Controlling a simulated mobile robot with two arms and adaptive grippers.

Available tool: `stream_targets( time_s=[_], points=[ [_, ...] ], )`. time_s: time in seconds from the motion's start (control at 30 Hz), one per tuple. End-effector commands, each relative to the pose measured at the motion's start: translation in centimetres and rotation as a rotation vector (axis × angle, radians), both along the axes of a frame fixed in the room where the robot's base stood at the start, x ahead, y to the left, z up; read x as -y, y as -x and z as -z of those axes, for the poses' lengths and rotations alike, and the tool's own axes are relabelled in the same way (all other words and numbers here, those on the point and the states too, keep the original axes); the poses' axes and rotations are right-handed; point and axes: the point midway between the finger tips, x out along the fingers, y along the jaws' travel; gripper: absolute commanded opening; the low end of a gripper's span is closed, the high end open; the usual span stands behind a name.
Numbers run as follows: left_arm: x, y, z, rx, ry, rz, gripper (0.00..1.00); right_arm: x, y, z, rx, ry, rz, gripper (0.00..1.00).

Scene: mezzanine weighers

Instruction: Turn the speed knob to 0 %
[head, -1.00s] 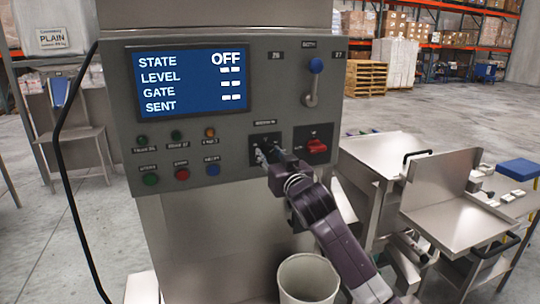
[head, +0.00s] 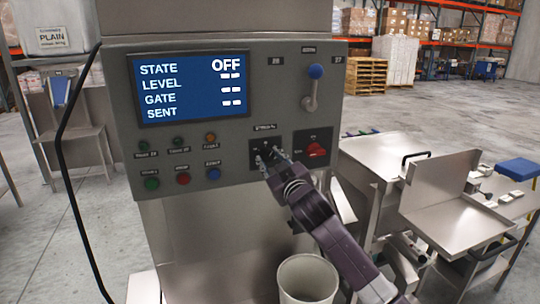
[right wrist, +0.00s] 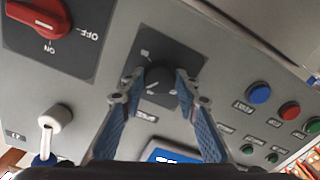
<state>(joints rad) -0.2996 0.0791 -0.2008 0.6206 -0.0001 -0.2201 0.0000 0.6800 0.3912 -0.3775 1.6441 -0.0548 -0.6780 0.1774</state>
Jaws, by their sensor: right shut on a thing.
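The speed knob (right wrist: 160,79) is small, round and dark, on a black square plate on the grey control panel. In the right wrist view a white pointer line shows on it, slanting toward the lower left; the scale marks are too small to read. My right gripper (right wrist: 160,82) has its fingers on either side of the knob and is shut on it. In the head view my right gripper (head: 273,160) reaches the panel from below right and partly covers the knob plate (head: 257,147). My left gripper is not in view.
The screen (head: 190,88) reads STATE OFF. A red rotary switch (head: 317,149) sits just right of the knob plate, and a blue-tipped lever (head: 313,85) above. Coloured buttons (head: 183,179) are at left. A pale bin (head: 307,280) stands below my right arm.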

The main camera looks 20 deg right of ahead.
Motion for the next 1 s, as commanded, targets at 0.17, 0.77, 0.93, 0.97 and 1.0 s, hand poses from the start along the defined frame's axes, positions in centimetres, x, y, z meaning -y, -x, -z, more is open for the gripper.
stream_targets(
  time_s=[0.17,0.77,0.93,0.97,1.0],
  points=[
    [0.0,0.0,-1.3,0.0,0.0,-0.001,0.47,0.1,0.0,-0.2,0.002,0.171,0.001,0.05],
    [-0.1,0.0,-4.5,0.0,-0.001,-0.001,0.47,0.0,0.0,-0.2,0.022,0.741,-0.001,0.05],
    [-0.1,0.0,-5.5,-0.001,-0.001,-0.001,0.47,0.0,0.0,-0.2,0.029,0.902,0.0,0.05],
    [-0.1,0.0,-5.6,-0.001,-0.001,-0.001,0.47,0.0,0.0,-0.2,0.029,0.931,-0.001,0.05],
    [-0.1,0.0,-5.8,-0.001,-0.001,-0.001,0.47,0.0,0.0,-0.1,0.03,0.969,-0.002,0.05]
  ],
)
